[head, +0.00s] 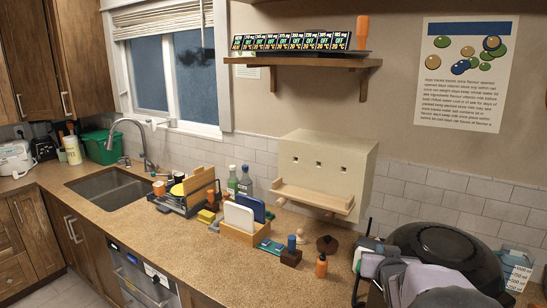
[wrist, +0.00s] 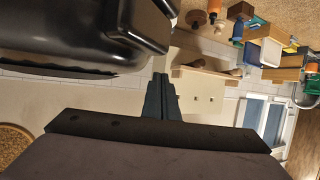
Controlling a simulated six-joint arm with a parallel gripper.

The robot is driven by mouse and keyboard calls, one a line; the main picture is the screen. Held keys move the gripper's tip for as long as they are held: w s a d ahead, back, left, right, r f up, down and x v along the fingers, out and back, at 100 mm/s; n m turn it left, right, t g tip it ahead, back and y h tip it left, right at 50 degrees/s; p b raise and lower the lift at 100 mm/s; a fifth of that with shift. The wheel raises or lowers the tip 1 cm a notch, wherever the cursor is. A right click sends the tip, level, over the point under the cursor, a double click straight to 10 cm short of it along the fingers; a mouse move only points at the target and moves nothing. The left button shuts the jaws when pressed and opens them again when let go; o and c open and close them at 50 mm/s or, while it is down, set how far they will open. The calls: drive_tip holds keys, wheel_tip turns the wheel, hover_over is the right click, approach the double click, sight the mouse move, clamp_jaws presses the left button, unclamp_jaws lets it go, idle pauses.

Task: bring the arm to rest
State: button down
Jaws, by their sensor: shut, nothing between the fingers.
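My gripper (wrist: 161,98) shows in the wrist view with its two dark fingers together and nothing between them. It points out over the room, clear of any object that I can make out. In the head view my grey and black arm (head: 425,283) is folded at the lower right, above the right end of the counter and in front of a large black rounded object (head: 450,247). The fingertips are hard to make out there. The wrist picture is upside down, and the black object (wrist: 75,30) fills its upper left.
A cream wall box (head: 330,160) with a wooden ledge hangs behind. A shelf (head: 300,59) is above. The counter's front strip is clear.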

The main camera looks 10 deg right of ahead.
drive_tip(key=s+a+f+n+g+y+b, duration=0.25)
drive_tip(key=a+f, duration=0.35)
drive_tip(key=a, duration=0.4)
drive_tip(key=s+a+f+n+g+y+b, duration=0.1)
drive_tip(key=s+a+f+n+g+y, duration=0.15)
drive_tip(key=a+f, duration=0.5)
drive_tip(key=s+a+f+g+b, duration=0.1)
drive_tip(key=s+a+f+g, duration=0.1)
drive_tip(key=s, duration=0.4)
drive_tip(key=s+a+f+g+b, duration=0.1)
drive_tip(key=s+a+f+g, duration=0.1)
drive_tip(key=s+a+f, duration=0.3)
drive_tip(key=s+a+f+g+y+b, duration=0.1)
drive_tip(key=s+a+f+g, duration=0.2)
drive_tip(key=s, duration=0.6)
drive_tip(key=shift+s+a+f+b, duration=0.2)
drive_tip(key=shift+a+f+b, duration=0.15)
drive_tip(key=shift+a, duration=0.2)
